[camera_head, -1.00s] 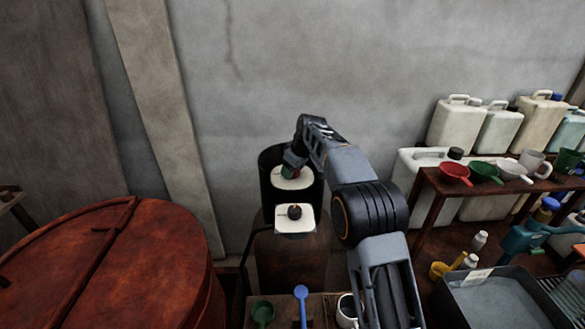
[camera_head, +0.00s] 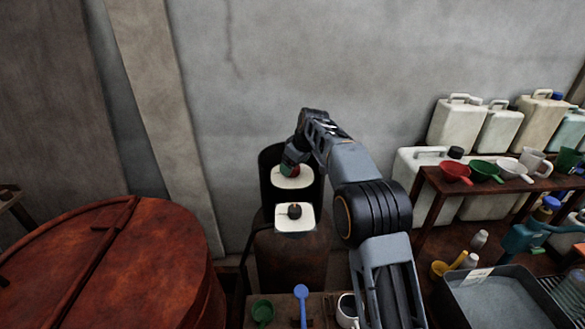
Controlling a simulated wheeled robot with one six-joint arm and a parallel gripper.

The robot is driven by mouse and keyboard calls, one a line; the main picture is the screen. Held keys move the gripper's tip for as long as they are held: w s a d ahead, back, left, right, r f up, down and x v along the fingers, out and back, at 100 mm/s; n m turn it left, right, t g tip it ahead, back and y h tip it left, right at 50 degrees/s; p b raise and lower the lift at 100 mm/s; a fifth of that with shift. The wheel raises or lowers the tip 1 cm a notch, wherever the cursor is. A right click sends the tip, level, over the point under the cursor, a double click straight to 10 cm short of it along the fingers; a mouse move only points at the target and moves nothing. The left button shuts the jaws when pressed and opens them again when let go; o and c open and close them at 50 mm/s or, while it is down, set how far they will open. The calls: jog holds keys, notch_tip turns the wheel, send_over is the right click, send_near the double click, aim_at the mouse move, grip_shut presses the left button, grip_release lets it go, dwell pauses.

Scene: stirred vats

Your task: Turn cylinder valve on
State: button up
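Two valve knobs stand one behind the other on pale plates. The front knob (camera_head: 294,211) is dark with a small orange-red mark and sits on a white plate (camera_head: 283,222). The rear knob (camera_head: 290,170) looks green and red and sits on a white plate (camera_head: 300,181) inside a dark curved surround (camera_head: 268,168). A brown cylinder body (camera_head: 290,262) stands below the front plate. My gripper (camera_head: 288,163) points down at the rear knob, at or just above it. Its fingers are too dark and small to tell whether they are open or shut, or touching the knob.
A large rusty red vat lid (camera_head: 110,265) fills the lower left. A bench with a blue ladle (camera_head: 301,293), a green cup (camera_head: 262,311) and a white mug (camera_head: 347,308) is in front. Red (camera_head: 456,172) and green scoops (camera_head: 485,172) and several jerrycans stand at right.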

jog(key=v, duration=1.2)
jog(key=shift+r, duration=0.1)
